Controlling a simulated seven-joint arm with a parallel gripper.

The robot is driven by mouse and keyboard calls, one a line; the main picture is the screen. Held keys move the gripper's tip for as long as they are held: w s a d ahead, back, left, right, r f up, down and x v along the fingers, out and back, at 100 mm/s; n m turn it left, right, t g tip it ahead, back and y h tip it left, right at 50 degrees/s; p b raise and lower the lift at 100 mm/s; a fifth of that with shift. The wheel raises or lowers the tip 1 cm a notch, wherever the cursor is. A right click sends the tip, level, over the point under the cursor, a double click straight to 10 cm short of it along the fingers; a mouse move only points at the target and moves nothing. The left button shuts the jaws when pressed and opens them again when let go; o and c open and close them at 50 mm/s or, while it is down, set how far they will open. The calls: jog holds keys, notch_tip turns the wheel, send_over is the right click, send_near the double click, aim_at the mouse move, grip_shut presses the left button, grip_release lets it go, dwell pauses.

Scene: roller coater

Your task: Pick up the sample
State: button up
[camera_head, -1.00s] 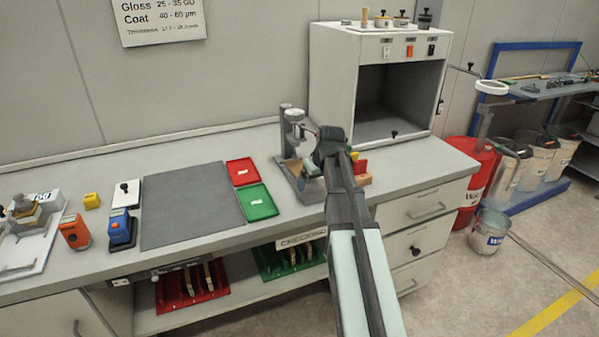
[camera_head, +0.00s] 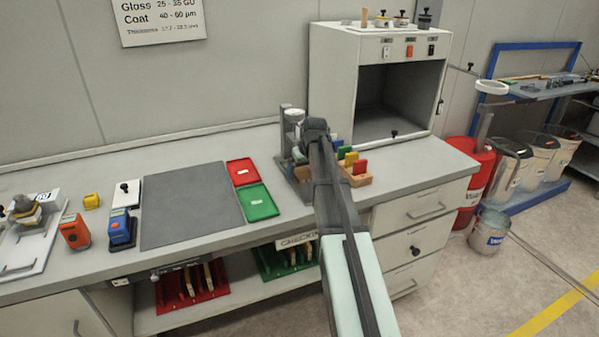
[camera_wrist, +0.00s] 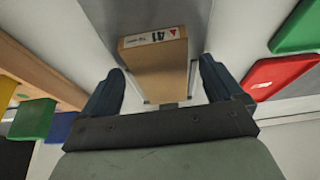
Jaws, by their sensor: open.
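The sample, a brown block or panel with a white label reading 41 (camera_wrist: 152,62), shows in the middle of the wrist view. My gripper (camera_wrist: 160,85) is open, with one dark finger on each side of the sample's near part. I cannot tell whether a finger touches it.
A wooden rack (camera_head: 357,178) with coloured blocks stands close on the right. Red (camera_head: 242,171) and green (camera_head: 259,203) trays lie left of the stand. A grey mat (camera_head: 190,205) lies farther left. A white cabinet (camera_head: 330,90) with an open chamber stands behind right.

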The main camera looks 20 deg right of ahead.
jog(key=c, duration=1.2)
jog(key=shift+r, duration=0.1)
